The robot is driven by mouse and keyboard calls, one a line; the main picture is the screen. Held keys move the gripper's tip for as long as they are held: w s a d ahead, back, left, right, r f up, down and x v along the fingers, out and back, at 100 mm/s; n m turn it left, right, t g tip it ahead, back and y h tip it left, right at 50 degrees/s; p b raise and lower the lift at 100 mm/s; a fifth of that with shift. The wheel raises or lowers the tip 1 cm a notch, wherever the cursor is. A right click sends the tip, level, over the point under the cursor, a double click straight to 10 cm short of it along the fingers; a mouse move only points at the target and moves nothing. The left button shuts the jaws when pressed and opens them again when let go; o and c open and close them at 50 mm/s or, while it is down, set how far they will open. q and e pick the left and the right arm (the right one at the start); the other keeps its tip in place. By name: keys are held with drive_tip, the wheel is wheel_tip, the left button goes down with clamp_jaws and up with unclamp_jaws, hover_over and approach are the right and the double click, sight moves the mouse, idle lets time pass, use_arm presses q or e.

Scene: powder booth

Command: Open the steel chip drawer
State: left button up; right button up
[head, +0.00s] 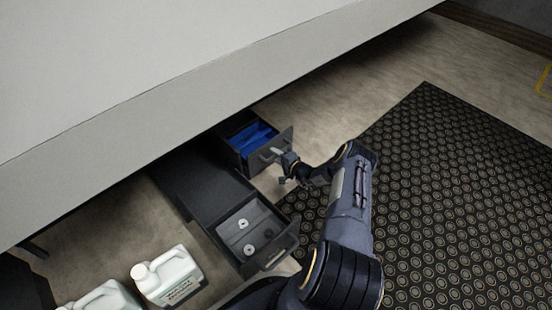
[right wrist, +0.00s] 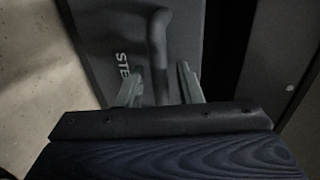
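The steel chip drawer (head: 282,141) is a dark drawer in the head view, standing out from under the pale bench, with blue contents (head: 252,137) showing inside. In the right wrist view its dark front (right wrist: 115,30) carries a label of which "STE" is readable. Its bar handle (right wrist: 158,45) runs down between the fingers of my right gripper (right wrist: 160,82). The fingers are apart, one on each side of the handle, with gaps visible. In the head view my right gripper (head: 279,153) is at the drawer's front. My left gripper is not in view.
A second open drawer (head: 284,240) in front holds a few small round pieces. White jugs (head: 168,276) stand on the floor at the lower left. The bench (head: 150,110) overhangs the drawers. A dark dotted mat (head: 450,190) covers clear floor at the right.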

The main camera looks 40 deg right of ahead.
clamp_jaws()
idle(0.4)
drive_tip(key=shift+s, duration=0.2)
drive_tip(key=f+p+v, duration=0.3)
drive_tip(key=v, duration=1.2)
drive_tip(key=s+f+p+v, duration=0.1)
drive_tip(key=f+p+v, duration=0.2)
drive_tip(key=v, duration=1.2)
drive_tip(key=shift+s+p, duration=0.4)
drive_tip(key=shift+p, duration=0.3)
